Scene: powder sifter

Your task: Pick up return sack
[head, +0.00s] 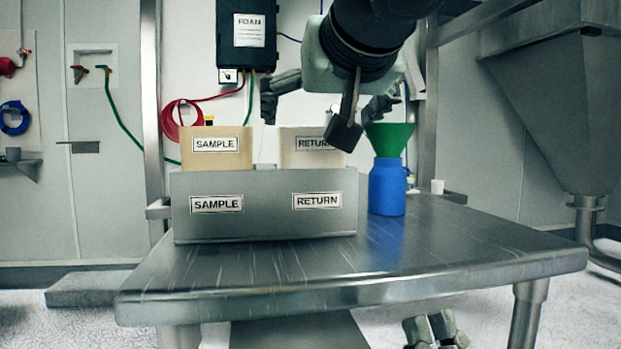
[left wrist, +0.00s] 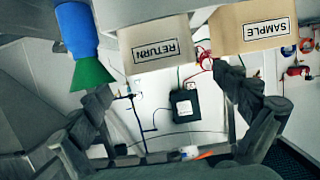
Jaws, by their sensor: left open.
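The return sack (head: 300,155) is a tan paper bag with a RETURN label. It stands upright in the right part of a grey metal holder, above the holder's own RETURN label. It also shows upside down in the left wrist view (left wrist: 148,75). My left gripper (head: 320,112) is open and empty, with its fingers spread to either side of the sack's upper part, and I see no contact. My left wrist hides part of the sack's top right. My right gripper (head: 436,330) is low, by the table's front edge, partly cut off by the frame.
The metal holder (head: 265,230) stands on a steel table (head: 440,250). A sample sack (head: 215,160) stands in its left part. A blue bottle (head: 387,190) with a green funnel (head: 389,140) stands close on the right. The table's right side is clear. A steel hopper (head: 550,100) hangs far right.

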